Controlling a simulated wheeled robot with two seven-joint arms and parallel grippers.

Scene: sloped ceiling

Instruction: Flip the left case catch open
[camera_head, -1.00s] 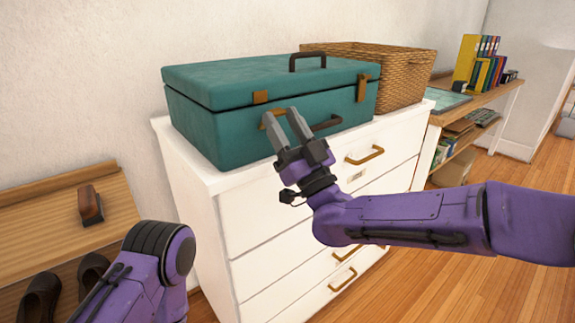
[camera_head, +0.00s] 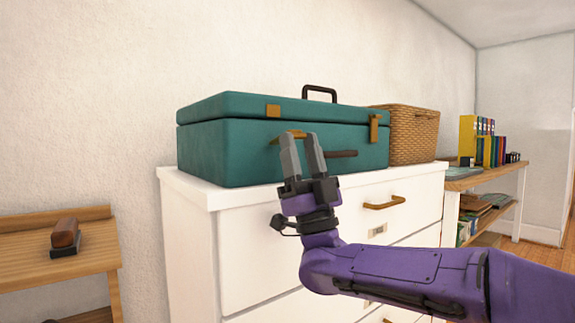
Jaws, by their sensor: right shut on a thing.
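The teal case (camera_head: 230,152) stands on the white chest of drawers, with its lid down. Its left catch shows as a tan plate (camera_head: 273,111) on the lid edge and a tan lever (camera_head: 294,133) lower down, apart from the plate. The right catch (camera_head: 375,128) lies upright across the seam. My right gripper (camera_head: 300,138) is in front of the case, its two grey fingers pointing up and shut on the left catch's lever. The fingers partly hide the lever. My left gripper is out of view.
A dark front handle (camera_head: 342,153) is just right of the fingers. A wicker basket (camera_head: 412,135) stands right of the case. The white chest (camera_head: 245,250) is below my gripper. A wooden bench with a brush (camera_head: 65,235) is at left.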

